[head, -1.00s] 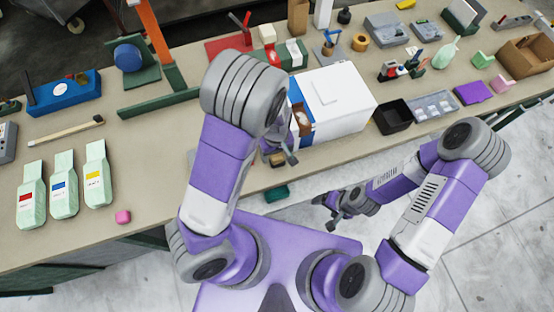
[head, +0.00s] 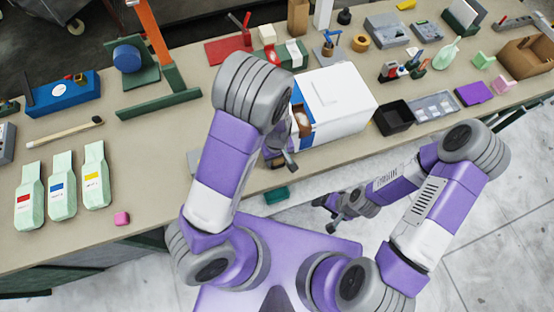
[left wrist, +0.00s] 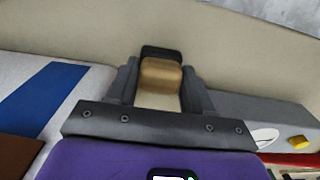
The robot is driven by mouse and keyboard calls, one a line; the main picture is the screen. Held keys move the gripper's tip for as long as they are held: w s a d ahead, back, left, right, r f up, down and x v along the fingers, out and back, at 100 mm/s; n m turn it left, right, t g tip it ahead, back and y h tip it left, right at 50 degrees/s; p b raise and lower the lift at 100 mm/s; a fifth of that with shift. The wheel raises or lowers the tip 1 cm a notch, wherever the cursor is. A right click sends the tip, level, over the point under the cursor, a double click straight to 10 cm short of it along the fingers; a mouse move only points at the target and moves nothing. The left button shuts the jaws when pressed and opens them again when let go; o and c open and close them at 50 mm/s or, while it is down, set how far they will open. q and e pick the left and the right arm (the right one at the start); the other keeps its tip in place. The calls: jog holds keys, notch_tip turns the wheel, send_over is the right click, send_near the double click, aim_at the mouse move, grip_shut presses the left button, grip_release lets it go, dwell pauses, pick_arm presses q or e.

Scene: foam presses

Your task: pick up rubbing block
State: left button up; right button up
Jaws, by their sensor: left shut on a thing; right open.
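The rubbing block (left wrist: 161,74), tan with a dark layer on its far side, shows in the left wrist view between the two fingers of my left gripper (left wrist: 163,82). The gripper is shut on it. In the head view my left gripper (head: 284,162) is at the bench's front edge, left of the white and blue box, and my arm hides most of that spot. My right gripper (head: 332,208) is open and empty, in front of the bench.
The white box (head: 335,100) with a blue side stands just right of my left gripper.

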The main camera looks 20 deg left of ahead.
pick_arm(q)
jog(key=shift+r, duration=0.1)
notch_tip(320, 180, up, 18)
jog(key=p, duration=0.4)
dwell(0.3)
jog(key=o, duration=0.5)
jog(key=c, duration=0.4)
jog(key=shift+o, duration=0.2)
